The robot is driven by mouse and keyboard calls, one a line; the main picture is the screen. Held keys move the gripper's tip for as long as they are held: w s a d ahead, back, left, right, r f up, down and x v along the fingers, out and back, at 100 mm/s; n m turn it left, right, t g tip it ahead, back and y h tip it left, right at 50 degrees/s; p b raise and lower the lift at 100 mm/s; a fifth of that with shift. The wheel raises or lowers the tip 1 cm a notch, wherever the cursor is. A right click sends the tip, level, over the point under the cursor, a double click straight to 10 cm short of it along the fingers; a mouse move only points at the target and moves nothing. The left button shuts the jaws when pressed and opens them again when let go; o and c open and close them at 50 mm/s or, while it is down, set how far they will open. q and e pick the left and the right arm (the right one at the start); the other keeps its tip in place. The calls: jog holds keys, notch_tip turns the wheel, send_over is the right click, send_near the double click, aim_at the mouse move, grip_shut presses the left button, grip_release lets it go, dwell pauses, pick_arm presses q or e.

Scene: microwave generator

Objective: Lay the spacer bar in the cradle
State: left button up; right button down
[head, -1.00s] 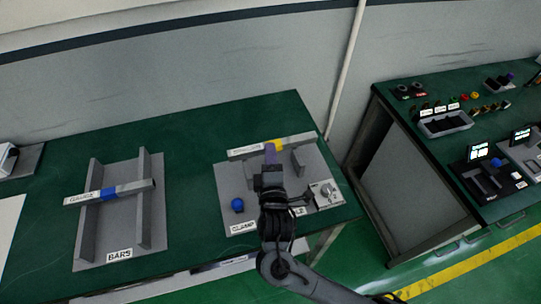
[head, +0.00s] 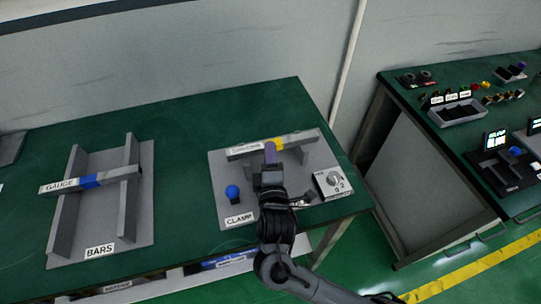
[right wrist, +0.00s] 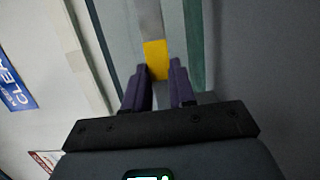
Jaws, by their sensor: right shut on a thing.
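A long grey bar with a yellow band (head: 278,142), which I take for the spacer bar, is at the back of the grey fixture labelled CLAMP (head: 222,190). It lies level above a grey upright (head: 301,156) there; I cannot tell whether it touches. My right gripper (head: 270,152) is over the bar at its middle. In the right wrist view, my gripper's purple fingers (right wrist: 158,88) are on either side of the bar, shut on it by the yellow band (right wrist: 157,60). Which part is the cradle is partly hidden by my arm. My left gripper is out of view.
A GAUGE bar with a blue band (head: 90,181) lies across the BARS rack (head: 68,228) at left. A blue knob (head: 232,192) and a dial box (head: 333,183) stand on the fixture. Bare green table (head: 180,165) separates rack and fixture. A second bench (head: 440,90) is at right.

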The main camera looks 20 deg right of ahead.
jog(key=shift+f, duration=0.15)
jog(key=shift+f, duration=0.15)
dwell(0.6)
jog(key=c, duration=0.8)
grip_release()
jog(key=shift+f, duration=0.1)
jog(key=shift+c, duration=0.2)
